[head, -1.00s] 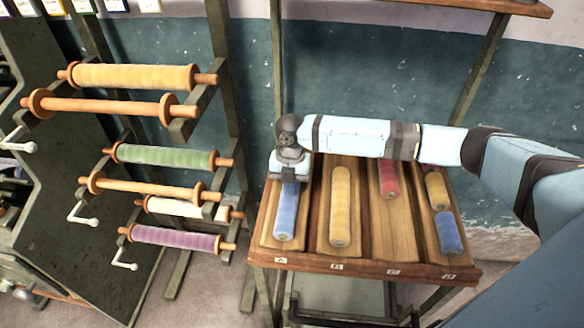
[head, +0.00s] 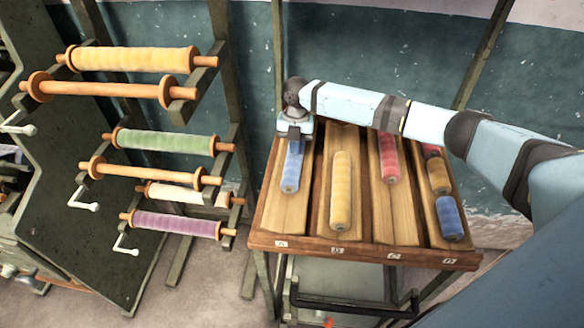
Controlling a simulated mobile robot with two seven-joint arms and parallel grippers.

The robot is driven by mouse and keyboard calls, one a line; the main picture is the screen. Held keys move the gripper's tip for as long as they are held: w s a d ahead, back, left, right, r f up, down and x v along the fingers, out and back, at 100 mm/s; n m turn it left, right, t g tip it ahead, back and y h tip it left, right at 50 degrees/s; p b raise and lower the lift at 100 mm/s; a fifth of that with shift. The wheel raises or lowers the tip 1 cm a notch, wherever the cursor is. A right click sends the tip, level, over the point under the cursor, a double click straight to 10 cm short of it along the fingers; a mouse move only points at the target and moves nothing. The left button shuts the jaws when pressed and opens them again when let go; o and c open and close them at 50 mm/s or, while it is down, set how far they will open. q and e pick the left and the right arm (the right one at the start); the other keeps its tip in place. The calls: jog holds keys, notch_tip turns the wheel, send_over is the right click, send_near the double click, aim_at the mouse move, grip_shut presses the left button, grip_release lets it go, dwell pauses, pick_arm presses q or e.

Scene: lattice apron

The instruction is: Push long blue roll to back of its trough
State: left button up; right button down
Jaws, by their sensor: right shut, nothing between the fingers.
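The long blue roll (head: 292,168) lies lengthwise in the leftmost trough (head: 281,215), labelled A, of the wooden rack. Its front end sits well back from the trough's front edge, with bare wood in front of it. My right gripper (head: 295,136) points down over the roll's back part, shut with nothing between its fingers. It hides the roll's back end and the back of the trough. I cannot tell exactly where its fingertips touch the roll. My left gripper is not in view.
Trough B holds a long yellow roll (head: 341,190) and trough C a red roll (head: 389,158). The rightmost trough holds a short blue roll (head: 449,218), an ochre roll (head: 439,176) and a partly hidden red one. A spindle stand with a purple roll (head: 175,223) stands left.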

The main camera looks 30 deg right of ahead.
jog(key=w+d, duration=0.1)
jog(key=w+d+b, duration=0.1)
jog(key=w, duration=0.1)
jog(key=w+d+b, duration=0.1)
jog(key=w+d, duration=0.1)
jog(key=shift+f, duration=0.4)
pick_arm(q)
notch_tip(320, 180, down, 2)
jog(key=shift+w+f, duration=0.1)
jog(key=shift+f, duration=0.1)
pick_arm(e)
jog(key=shift+w+d+r, duration=0.1)
jog(key=shift+d, duration=0.05)
jog(key=shift+r+p, duration=0.5)
jog(key=shift+p, duration=0.15)
jog(key=shift+w+r, duration=0.1)
jog(key=shift+w, duration=0.1)
jog(key=shift+w+d, duration=0.1)
jog(key=shift+w, duration=0.05)
pick_arm(q)
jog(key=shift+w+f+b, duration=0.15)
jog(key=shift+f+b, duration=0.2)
jog(key=shift+b, duration=0.45)
pick_arm(e)
notch_tip(320, 180, up, 13)
jog(key=w+d, duration=0.1)
jog(key=shift+w, duration=0.2)
